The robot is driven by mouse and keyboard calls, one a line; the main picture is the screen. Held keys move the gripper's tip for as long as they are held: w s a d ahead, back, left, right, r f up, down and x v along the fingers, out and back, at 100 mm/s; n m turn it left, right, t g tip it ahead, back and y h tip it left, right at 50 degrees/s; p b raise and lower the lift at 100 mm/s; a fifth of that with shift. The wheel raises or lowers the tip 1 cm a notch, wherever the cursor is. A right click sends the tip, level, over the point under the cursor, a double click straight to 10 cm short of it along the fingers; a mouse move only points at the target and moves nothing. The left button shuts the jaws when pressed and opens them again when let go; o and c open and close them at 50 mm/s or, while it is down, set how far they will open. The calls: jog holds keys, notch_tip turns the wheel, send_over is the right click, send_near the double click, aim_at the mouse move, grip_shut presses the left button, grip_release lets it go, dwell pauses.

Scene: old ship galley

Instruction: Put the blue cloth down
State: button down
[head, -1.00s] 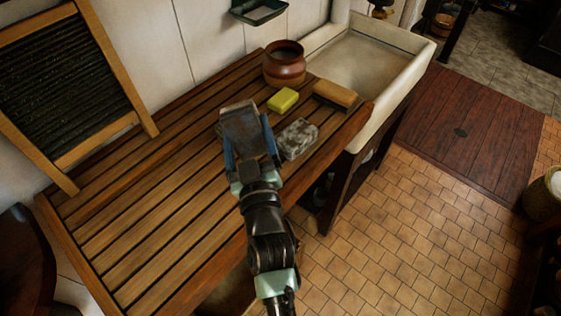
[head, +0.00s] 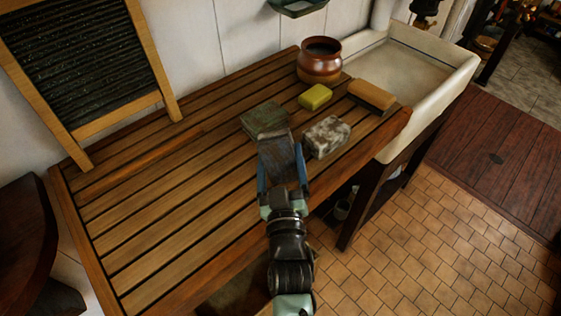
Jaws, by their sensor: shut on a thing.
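The blue cloth (head: 279,149) looks like a flat, worn, slate-grey folded piece with a bluish tint. My gripper (head: 282,168) is shut on it, with one blue finger along each side. The cloth is over the slatted wooden drainboard (head: 150,215), close to its front edge. I cannot tell whether its underside touches the slats. A greenish-grey folded block or cloth (head: 264,117) lies just behind it, its near edge partly covered in this view. A mottled grey-white block (head: 327,137) lies close to the right of the gripper.
A yellow-green sponge (head: 315,96), a brush with a tan wooden back (head: 373,97) and a brown pot (head: 320,60) stand at the back right, before the pale sink (head: 405,62). A washboard (head: 85,65) leans at the back left. The drainboard's left and middle are clear.

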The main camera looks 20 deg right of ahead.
jog(key=shift+r, duration=0.1)
jog(key=shift+f, duration=0.2)
grip_release()
jog(key=shift+r, duration=0.1)
jog(key=shift+r, duration=0.15)
jog(key=b+v, duration=0.3)
jog(key=v, duration=0.9)
